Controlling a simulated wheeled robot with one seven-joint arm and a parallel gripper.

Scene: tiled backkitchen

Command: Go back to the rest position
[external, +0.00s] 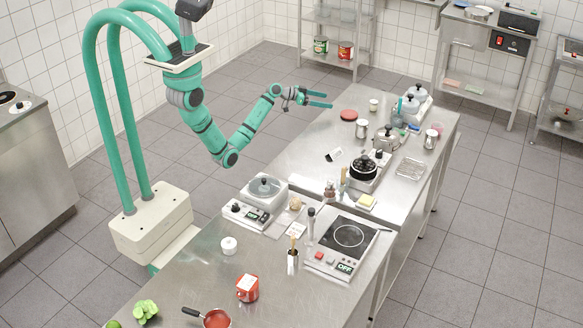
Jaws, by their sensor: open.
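My gripper (318,99) is at the end of my green arm, which reaches right from my column. Its two green fingers are spread apart and point to the right. Nothing shows between them. It hangs in the air by the left edge of the far steel table (400,200), clear of the things on it. My arm's elbow hangs low, left of the tables.
Tiled floor is free on the right.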

